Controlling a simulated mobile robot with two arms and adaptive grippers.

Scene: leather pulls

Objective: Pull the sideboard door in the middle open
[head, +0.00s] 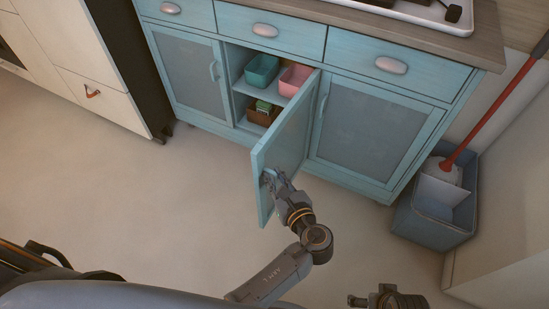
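The middle door (289,138) of the blue sideboard stands wide open, swung out toward me, with its hinge side on the right. Its outer face shows. My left gripper (271,180) is at the outer face near the free edge, with its fingers closed around the door handle, which they mostly hide. The opening behind the door shows a shelf with a teal bin (262,70) and a pink bin (294,79), and a brown basket (262,113) below. My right gripper (372,299) is at the bottom edge, partly cut off and away from the sideboard.
The left door (190,73) and right door (365,128) are shut, as are the drawers (270,31) above. A blue-grey bucket (436,212) with a red-handled mop (489,112) stands at the right by the wall. The floor (150,210) left of the open door is clear.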

